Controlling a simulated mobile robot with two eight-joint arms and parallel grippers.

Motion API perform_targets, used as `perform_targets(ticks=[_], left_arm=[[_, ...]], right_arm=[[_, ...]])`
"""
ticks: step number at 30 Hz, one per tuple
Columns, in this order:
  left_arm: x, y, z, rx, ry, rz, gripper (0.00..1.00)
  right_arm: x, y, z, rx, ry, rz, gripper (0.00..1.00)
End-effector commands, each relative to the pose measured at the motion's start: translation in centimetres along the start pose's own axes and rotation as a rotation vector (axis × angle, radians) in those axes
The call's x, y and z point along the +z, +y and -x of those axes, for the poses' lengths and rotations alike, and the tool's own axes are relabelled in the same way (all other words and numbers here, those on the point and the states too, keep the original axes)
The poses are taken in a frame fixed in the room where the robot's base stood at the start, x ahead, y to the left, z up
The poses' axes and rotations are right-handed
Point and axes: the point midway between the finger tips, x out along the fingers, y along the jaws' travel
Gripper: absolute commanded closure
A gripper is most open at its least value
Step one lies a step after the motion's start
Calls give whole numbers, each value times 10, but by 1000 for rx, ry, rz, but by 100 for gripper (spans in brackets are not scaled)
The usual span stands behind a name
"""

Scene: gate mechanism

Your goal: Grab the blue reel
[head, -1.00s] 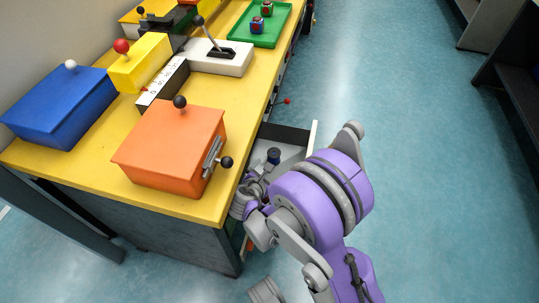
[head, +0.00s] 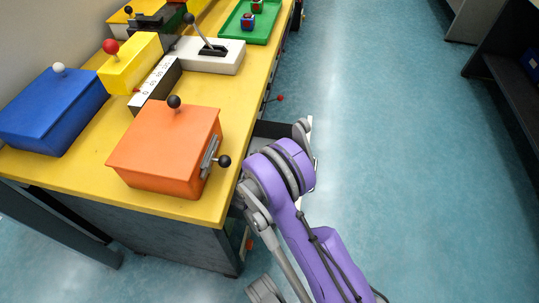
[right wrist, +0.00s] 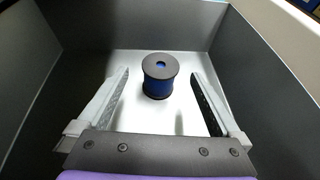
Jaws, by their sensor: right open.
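The blue reel (right wrist: 159,82) stands upright on the pale floor of an open drawer (right wrist: 130,62) in the right wrist view. It has dark end discs and a blue middle. My right gripper (right wrist: 160,84) is open inside the drawer, with one finger on each side of the reel and a gap to each. The fingers do not touch it. In the head view my purple right arm covers most of the drawer, so the reel and the right gripper are hidden there. My left gripper is not in view.
Dark drawer walls rise close around the gripper. Above the drawer, the yellow table (head: 60,168) holds an orange box (head: 165,150), a blue box (head: 52,110), a white lever block (head: 225,62) and a green tray (head: 262,30). The floor to the right is clear.

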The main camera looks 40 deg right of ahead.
Motion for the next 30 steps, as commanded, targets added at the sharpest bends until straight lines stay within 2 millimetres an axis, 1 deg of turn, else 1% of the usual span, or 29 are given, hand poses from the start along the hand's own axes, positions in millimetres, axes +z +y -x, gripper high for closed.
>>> perform_targets(ticks=[1, 3, 6, 9, 14, 15, 20, 21, 26, 27, 29, 30], left_arm=[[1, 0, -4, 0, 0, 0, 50], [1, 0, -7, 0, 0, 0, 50], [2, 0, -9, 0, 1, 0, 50], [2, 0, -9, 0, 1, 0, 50], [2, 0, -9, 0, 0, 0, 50], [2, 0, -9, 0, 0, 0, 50], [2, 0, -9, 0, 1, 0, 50], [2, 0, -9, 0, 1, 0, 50], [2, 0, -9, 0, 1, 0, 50], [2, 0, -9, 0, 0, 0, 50], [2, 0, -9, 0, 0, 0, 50], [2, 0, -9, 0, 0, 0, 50]], right_arm=[[-2, -1, -9, -2, -1, -1, 0], [-4, -2, -21, -3, -1, -2, 0], [-3, -1, -34, 0, 0, -1, 0], [-3, -1, -39, 0, 1, -1, 0], [-2, -1, -38, 1, 2, -1, 0], [-2, -1, -38, 1, 2, -1, 7], [-2, -1, -38, 1, 2, -1, 36], [-2, -1, -38, 1, 2, -1, 43], [-2, -1, -38, 1, 2, -1, 72], [-2, -1, -38, 1, 2, -1, 79], [-2, -1, -38, 1, 2, -1, 90], [-2, -1, -38, 1, 2, -1, 97]])
